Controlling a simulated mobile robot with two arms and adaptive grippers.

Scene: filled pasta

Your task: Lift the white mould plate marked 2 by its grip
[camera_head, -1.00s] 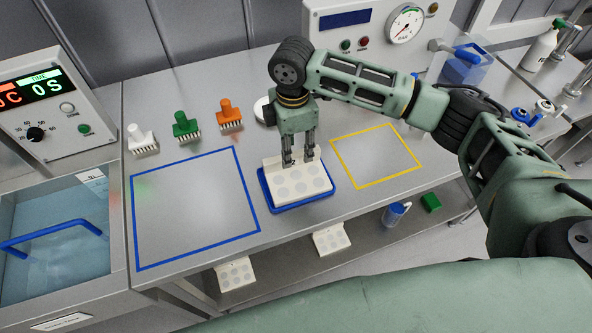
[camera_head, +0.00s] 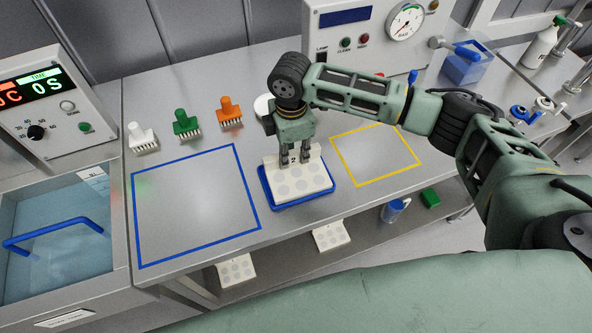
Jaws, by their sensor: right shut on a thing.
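The white mould plate marked 2 (camera_head: 301,181) has round grey cavities on top and a raised grip at its back edge with a dark 2 on it. It is at the blue tray (camera_head: 303,203); whether it touches the tray or hangs just above it is hard to tell. My right gripper (camera_head: 296,157) points down from above and is shut on the plate's grip; its fingers hide part of the grip. My left gripper is out of view.
A blue-outlined area (camera_head: 195,205) lies empty to the left and a yellow-outlined one (camera_head: 376,154) to the right. White (camera_head: 142,138), green (camera_head: 186,125) and orange (camera_head: 229,112) pin tools stand behind. Similar white plates (camera_head: 236,271) (camera_head: 331,236) lie on the shelf below.

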